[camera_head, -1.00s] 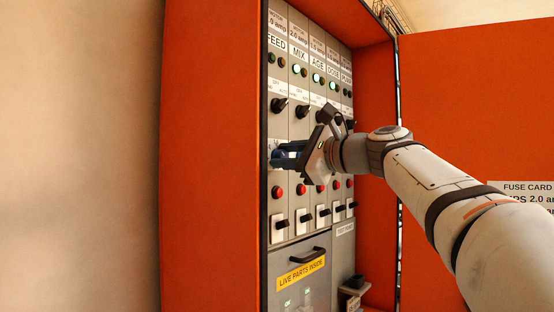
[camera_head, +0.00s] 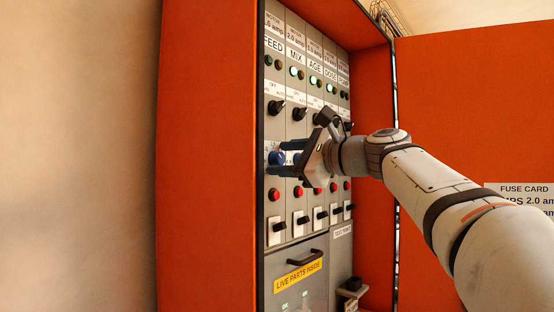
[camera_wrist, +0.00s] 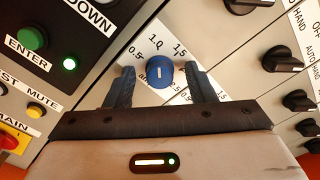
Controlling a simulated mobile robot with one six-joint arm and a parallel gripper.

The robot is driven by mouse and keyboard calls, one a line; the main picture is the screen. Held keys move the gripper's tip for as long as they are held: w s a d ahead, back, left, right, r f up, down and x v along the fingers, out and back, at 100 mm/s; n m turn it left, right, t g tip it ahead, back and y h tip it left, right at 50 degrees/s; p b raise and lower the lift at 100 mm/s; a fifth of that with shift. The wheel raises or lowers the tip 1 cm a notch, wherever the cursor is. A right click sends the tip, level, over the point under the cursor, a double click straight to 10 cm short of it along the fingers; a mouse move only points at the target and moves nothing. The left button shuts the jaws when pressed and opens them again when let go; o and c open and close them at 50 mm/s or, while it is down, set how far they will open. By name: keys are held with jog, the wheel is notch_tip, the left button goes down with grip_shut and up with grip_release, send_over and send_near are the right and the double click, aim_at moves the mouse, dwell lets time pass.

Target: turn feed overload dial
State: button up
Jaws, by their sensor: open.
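The feed overload dial (camera_head: 276,158) is a round blue knob in the leftmost FEED column of the grey panel. In the wrist view, the blue dial (camera_wrist: 160,72) has a white mark on its face. Its white plate reads 0.5, 1.0 and 1.5. My gripper (camera_wrist: 161,69) is open, with one dark blue finger on each side of the dial. The fingers look apart from it, though depth is hard to judge. In the head view, my gripper (camera_head: 275,157) has one finger above the dial and one below.
Black selector knobs (camera_head: 277,108) sit above and red buttons (camera_head: 274,195) below. Black switches (camera_head: 279,226) are lower down. In the wrist view, a green ENTER button (camera_wrist: 33,38) is at left. The orange cabinet side (camera_head: 210,150) borders the panel's left.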

jog(key=b+v, duration=0.1)
jog(key=v, duration=0.6)
jog(key=shift+s+d+b, duration=0.2)
jog(key=shift+d+b, duration=0.05)
jog(key=shift+b, duration=0.15)
